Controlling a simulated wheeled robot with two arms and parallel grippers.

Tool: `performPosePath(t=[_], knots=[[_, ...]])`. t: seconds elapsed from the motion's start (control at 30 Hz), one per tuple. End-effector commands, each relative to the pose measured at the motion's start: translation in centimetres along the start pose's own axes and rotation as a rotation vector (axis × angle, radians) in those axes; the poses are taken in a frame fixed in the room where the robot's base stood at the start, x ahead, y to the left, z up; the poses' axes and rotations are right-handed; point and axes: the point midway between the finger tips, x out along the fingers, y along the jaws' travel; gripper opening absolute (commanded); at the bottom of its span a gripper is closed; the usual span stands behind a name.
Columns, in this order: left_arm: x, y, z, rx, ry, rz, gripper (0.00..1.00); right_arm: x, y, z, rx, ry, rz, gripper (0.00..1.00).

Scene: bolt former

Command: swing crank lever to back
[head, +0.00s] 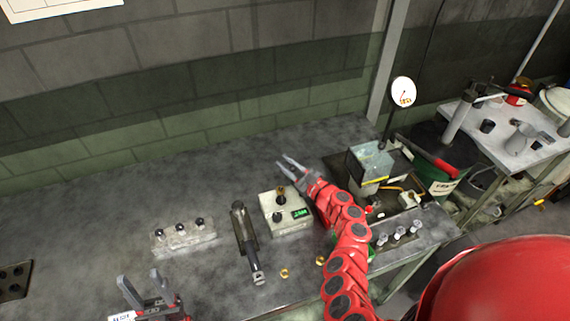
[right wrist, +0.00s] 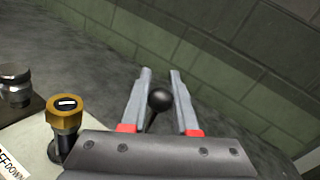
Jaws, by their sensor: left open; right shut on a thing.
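My right gripper (head: 291,164) reaches past the back of the control box, its fingers pointing to the back left. In the right wrist view its fingers (right wrist: 158,103) stand on either side of a lever with a black ball knob (right wrist: 159,99), and it is shut on this lever. Finger contact is hard to make out, and the lever's base is hidden behind the gripper body. The pale control box (head: 270,212) has a green display and a gold hex-topped part (right wrist: 65,112) beside the gripper. My left gripper (head: 147,298) is open and empty at the lower left.
A block with several dark-topped pieces (head: 183,238) and a dark cylindrical tool (head: 244,232) lie left of the box. Gold nuts (head: 284,273) lie in front. A machine with a clear guard (head: 370,163) stands right of my right arm. The bench's back left is clear.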

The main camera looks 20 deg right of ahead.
Motion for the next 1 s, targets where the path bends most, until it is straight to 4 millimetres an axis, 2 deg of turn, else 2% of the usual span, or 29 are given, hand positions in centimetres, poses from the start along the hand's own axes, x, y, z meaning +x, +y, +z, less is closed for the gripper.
performPosePath(t=[0.07, 0.1, 0.27, 0.67, 0.87, 1.0], knots=[[0.0, 0.0, 0.0, 0.000, 0.000, 0.000, 0.50, 0.0, -0.1, 0.0, -0.001, 0.001, -0.001, 0.00], [0.0, 0.0, 0.0, 0.000, 0.000, 0.000, 0.50, 0.0, -0.1, 0.0, -0.001, 0.001, -0.001, 0.30], [0.0, 0.0, 0.0, 0.000, 0.000, 0.000, 0.50, 0.0, -0.1, 0.0, -0.001, 0.000, 0.000, 0.58], [-0.1, 0.0, 0.0, 0.000, 0.000, 0.000, 0.50, -0.4, -0.1, 0.0, 0.000, -0.002, 0.000, 0.58], [-0.5, 0.0, 0.1, 0.000, 0.000, 0.000, 0.50, -2.7, 0.0, -0.2, 0.000, 0.000, -0.002, 0.58], [-1.2, 0.1, 0.2, 0.000, 0.000, 0.000, 0.50, -5.2, 0.0, -0.3, -0.002, 0.000, -0.003, 0.58]])
